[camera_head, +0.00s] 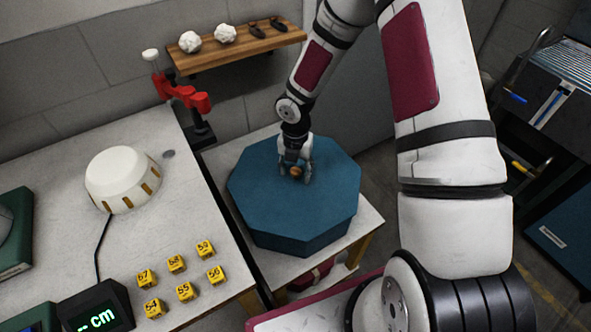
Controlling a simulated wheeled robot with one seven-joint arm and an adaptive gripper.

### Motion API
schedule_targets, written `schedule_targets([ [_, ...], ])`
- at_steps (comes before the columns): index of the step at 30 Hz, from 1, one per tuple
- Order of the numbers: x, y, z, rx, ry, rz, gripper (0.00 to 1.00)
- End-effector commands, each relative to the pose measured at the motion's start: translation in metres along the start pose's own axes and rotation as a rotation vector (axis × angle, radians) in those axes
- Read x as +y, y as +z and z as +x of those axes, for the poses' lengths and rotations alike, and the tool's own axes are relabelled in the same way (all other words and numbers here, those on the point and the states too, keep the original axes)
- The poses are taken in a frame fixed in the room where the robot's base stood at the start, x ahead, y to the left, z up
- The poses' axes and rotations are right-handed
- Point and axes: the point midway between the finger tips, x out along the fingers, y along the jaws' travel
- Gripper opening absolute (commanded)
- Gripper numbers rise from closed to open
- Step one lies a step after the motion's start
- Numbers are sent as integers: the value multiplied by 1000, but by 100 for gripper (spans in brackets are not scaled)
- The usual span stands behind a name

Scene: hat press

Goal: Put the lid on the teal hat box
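The teal hat box (300,235) is a large eight-sided box on a small pale table. Its flat teal top, the lid (262,185), covers the whole opening as seen from here. I cannot make out a seam between lid and box wall, so I cannot tell if the lid is fully seated. A small round orange-brown knob (296,172) stands near the middle of the lid. My gripper (296,175) points down over the lid, with a finger on each side of the knob. Whether the fingers touch the knob is too small to tell.
A worktable (185,235) at left holds a white domed device (122,180), yellow numbered blocks (176,264) and a display (97,309). A red clamp-like tool (182,95) stands behind. A wooden shelf (240,50) hangs on the wall. A dark cabinet (555,110) is at right.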

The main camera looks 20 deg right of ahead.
Motion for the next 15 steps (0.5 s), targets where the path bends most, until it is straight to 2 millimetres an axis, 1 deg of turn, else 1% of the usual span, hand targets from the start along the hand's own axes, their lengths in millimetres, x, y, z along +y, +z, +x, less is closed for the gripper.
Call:
schedule_targets([
  [5,0,0,0,0,0,0,50],
  [8,0,0,-4,-1,1,1,50],
  [11,0,1,-14,-2,1,3,50],
  [15,0,1,-41,-4,3,3,50],
])
